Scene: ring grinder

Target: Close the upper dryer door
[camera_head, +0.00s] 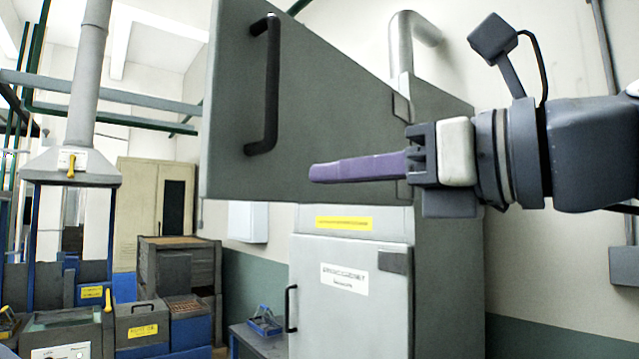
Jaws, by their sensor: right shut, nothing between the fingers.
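The upper dryer door (330,110) is a grey panel that stands swung open toward me, with a black bar handle (267,85) near its left edge. The dryer body (445,230) is behind it, and its upper opening is hidden by the door. My right gripper (312,173) comes in from the right with its purple fingers shut and empty. The fingers lie in front of the lower part of the door, right of and below the handle; I cannot tell whether they touch the panel. My left gripper is not in view.
The lower dryer door (350,310) is shut below, with its own black handle (291,308). A small table with a blue rack (264,322) stands left of the dryer. Dark crates (180,262) and a hooded machine (70,165) stand at the left. A wall is behind my right arm.

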